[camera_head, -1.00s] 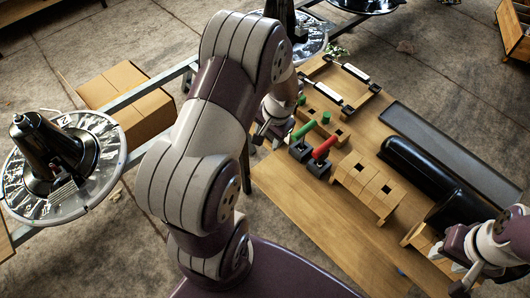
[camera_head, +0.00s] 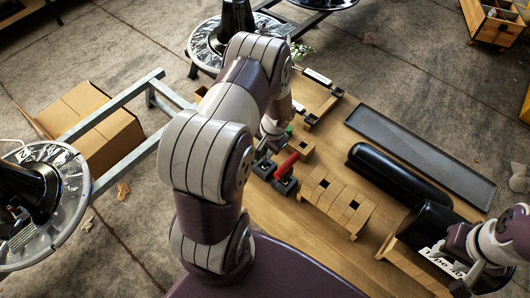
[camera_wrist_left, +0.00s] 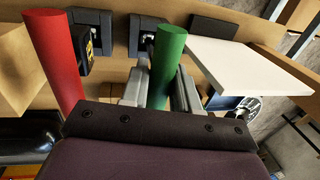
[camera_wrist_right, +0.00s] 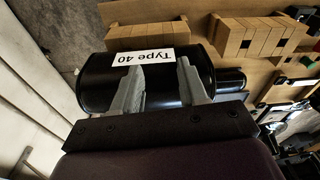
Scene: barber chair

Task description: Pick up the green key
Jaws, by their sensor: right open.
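The green key (camera_wrist_left: 167,62) is an upright green cylinder in the left wrist view, between the two fingers of my left gripper (camera_wrist_left: 160,88). I cannot tell whether the fingers press on it. In the head view my left gripper (camera_head: 273,138) hides most of the green key, and only a bit of green (camera_head: 289,130) shows. The red key (camera_head: 287,165) stands beside it in a dark block; it also shows in the left wrist view (camera_wrist_left: 52,60). My right gripper (camera_wrist_right: 158,85) is open over a black cylinder (camera_wrist_right: 98,82) labelled "Type 40".
A wooden slotted block (camera_head: 335,200), a long black rounded case (camera_head: 395,175) and a dark flat tray (camera_head: 420,155) lie on the wooden table (camera_head: 275,220). A white plate-like piece (camera_wrist_left: 250,68) is close right of the green key. A cardboard box (camera_head: 95,130) stands left of the table.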

